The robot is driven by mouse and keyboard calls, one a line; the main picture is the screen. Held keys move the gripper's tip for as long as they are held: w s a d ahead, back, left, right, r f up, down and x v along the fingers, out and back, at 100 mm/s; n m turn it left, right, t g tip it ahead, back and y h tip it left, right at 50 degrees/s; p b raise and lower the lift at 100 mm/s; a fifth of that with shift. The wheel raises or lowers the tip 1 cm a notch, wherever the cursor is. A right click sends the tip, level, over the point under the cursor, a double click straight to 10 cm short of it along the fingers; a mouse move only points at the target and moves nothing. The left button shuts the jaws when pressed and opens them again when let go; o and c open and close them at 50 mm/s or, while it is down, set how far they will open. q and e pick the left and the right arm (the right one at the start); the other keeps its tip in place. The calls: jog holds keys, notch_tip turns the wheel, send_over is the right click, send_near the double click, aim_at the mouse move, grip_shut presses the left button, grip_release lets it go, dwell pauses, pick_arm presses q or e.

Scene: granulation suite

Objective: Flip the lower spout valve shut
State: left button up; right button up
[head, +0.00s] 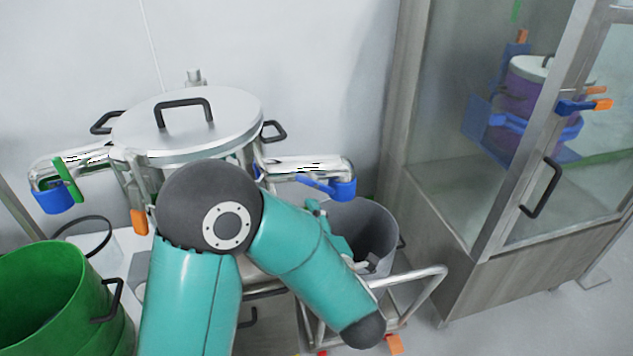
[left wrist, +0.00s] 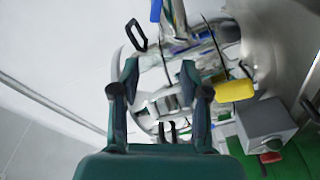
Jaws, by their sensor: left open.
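A steel vessel with a flat lid (head: 230,110) stands at centre left in the head view. Its left spout (head: 80,160) has a blue end and a green lever (head: 68,178). Its right spout (head: 310,165) has a blue end and a blue lever (head: 318,184). An orange piece (head: 138,222) shows low on the vessel's left; I cannot tell whether it is the lower valve's handle. My teal arm hides the vessel's lower front. In the left wrist view my left gripper (left wrist: 160,78) is open, with metal parts beyond its fingers. My right gripper is not seen.
A green bin (head: 45,300) stands at lower left and a grey bin (head: 370,235) right of the vessel. A glass-fronted cabinet (head: 440,130) is at right. A yellow part (left wrist: 235,90) and a grey box (left wrist: 264,122) lie right of my left gripper.

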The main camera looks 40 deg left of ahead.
aim_at(317, 187)
pick_arm(q)
jog(key=w+d+f+m+t+h, duration=0.1)
jog(key=d+f+m, duration=0.2)
jog(key=d, duration=0.3)
jog(key=shift+t, duration=0.3)
jog(key=x, duration=0.8)
jog(key=p+x, duration=0.1)
jog(key=x, duration=0.8)
jog(key=shift+w+d+f, duration=0.1)
jog(key=shift+f, duration=0.2)
grip_shut()
